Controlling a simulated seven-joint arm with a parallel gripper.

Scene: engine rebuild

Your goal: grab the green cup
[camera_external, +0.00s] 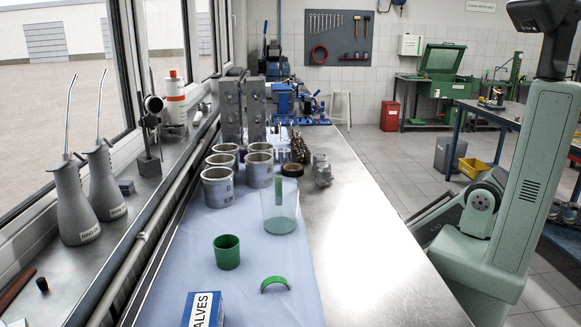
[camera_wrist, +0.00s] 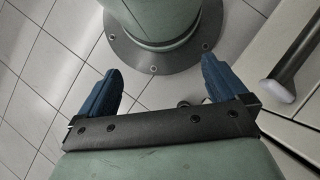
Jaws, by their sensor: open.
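The green cup (camera_external: 227,251) stands upright on the blue cloth (camera_external: 185,275) near the front of the bench. My gripper (camera_wrist: 160,92) shows in the wrist view, with two blue fingers spread wide and nothing between them. It points down at the tiled floor beside my own round base, away from the bench. The cup is not in the wrist view. In the external view my arm stands at the right, and my gripper is out of that picture.
A clear beaker (camera_external: 279,208) stands behind and right of the cup. A green arched piece (camera_external: 274,283) and a VALVES box (camera_external: 203,309) lie in front. Several grey cylinders (camera_external: 217,187) stand behind. The bare metal bench top (camera_external: 360,240) at right is clear.

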